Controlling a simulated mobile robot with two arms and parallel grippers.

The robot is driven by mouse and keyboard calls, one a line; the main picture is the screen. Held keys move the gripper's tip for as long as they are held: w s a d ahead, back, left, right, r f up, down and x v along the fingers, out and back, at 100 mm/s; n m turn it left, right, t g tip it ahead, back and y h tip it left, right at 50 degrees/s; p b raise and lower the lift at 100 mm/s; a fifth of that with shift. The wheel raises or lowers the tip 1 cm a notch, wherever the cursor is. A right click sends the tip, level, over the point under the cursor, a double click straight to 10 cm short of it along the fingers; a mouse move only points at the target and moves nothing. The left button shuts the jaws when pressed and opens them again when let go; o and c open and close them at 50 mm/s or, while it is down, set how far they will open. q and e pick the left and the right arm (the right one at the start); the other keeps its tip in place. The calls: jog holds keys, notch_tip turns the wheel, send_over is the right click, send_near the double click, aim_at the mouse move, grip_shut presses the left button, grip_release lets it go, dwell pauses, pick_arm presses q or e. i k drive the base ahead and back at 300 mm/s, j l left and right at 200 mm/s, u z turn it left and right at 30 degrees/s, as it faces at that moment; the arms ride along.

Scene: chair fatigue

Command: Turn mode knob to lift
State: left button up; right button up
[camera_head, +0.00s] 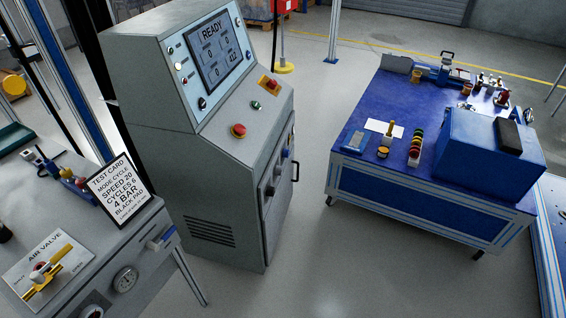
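A grey control console (165,110) stands left of centre. Its tilted screen (212,48) reads READY above several numbers. A black knob (202,103) sits at the lower left of the screen panel, below small round controls. A red mushroom button (238,131), a green button (256,105) and a red-and-yellow control (268,86) are on the sloping desk. More dark knobs (276,170) are on the right-hand side face. Labels are too small to read, so I cannot tell which knob sets the mode or where it points. Neither gripper is in view.
A grey bench at left front holds a test card (118,188) reading MODE CYCLE and an air valve board (46,269) with a yellow lever. A blue-topped cart (365,111) with tools and a blue box (487,152) stands right. Clear floor (310,215) lies between console and cart.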

aim_at(271, 190)
jog(key=i+l+u, duration=0.15)
jog(key=l+u, duration=0.3)
jog(key=i+l+u, duration=0.15)
jog(key=l+u, duration=0.7)
